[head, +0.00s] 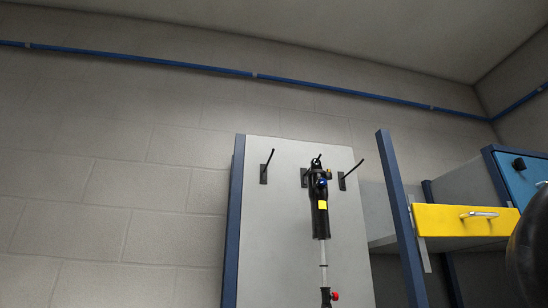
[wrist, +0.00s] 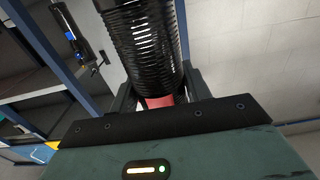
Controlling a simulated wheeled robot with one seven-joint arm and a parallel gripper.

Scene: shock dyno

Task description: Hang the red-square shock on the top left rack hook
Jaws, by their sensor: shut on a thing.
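In the wrist view my gripper (wrist: 158,93) is shut on a shock with a black ribbed body (wrist: 148,45). A red patch shows on it between the fingers, so I take it as the red-square shock; its ends are hidden or out of frame. The top left rack hook (head: 266,167) is bare, on the grey rack panel (head: 270,230) in the head view. My gripper and the held shock are not clearly seen in the head view, so their distance from the hook cannot be told.
A yellow-square shock (head: 321,215) hangs at the middle hook. The right hook (head: 349,177) is bare. A blue post (head: 398,215) and a yellow drawer front (head: 465,220) stand right of the rack. Plain wall (head: 110,210) lies to its left.

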